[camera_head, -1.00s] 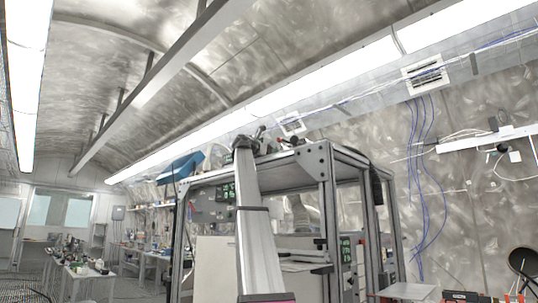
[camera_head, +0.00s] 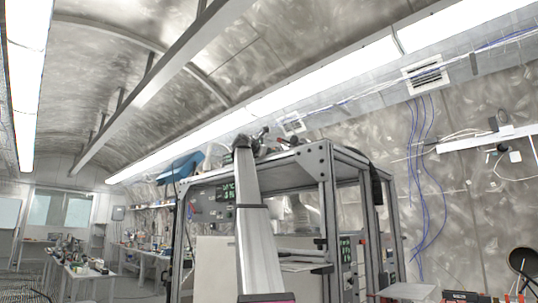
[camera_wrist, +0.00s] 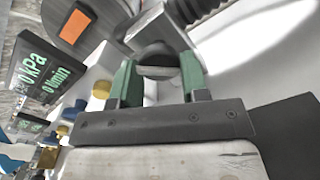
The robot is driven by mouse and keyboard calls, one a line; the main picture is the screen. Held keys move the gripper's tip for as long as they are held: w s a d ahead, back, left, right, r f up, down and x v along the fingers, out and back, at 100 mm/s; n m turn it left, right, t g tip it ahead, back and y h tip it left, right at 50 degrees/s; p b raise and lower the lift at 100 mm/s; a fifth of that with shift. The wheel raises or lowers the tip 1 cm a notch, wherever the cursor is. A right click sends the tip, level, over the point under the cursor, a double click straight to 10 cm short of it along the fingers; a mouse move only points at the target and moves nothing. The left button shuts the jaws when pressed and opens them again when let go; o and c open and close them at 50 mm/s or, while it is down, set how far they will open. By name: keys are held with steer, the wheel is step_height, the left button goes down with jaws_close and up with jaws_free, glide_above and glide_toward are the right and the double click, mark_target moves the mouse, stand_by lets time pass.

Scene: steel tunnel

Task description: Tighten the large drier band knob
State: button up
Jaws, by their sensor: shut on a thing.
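In the wrist view, a dark round knob (camera_wrist: 157,54) with a paler lower face sits between the two green fingers of my gripper (camera_wrist: 160,70). The fingers are shut on it, one on each side. A grey metal block or bracket lies just behind the knob. The fingers hide the knob's sides, and I cannot read any turn mark on it. In the head view I cannot make out the knob or the gripper fingers; my arm stands in front of the framed machine (camera_head: 325,200).
In the wrist view, a ribbed black hose (camera_wrist: 205,10) runs close behind the knob. A display reading kPa and l/min (camera_wrist: 35,62) and brass fittings (camera_wrist: 101,89) are at the left. In the head view, a cluttered bench (camera_head: 85,270) stands at the far left.

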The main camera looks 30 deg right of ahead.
steer(key=m, duration=0.5)
steer(key=shift+m, duration=0.3)
stand_by(0.4)
steer(key=o, duration=0.9)
steer(key=shift+o, duration=0.2)
steer(key=v, duration=1)
steer(key=shift+s+a, duration=0.2)
steer(key=shift+a, duration=0.15)
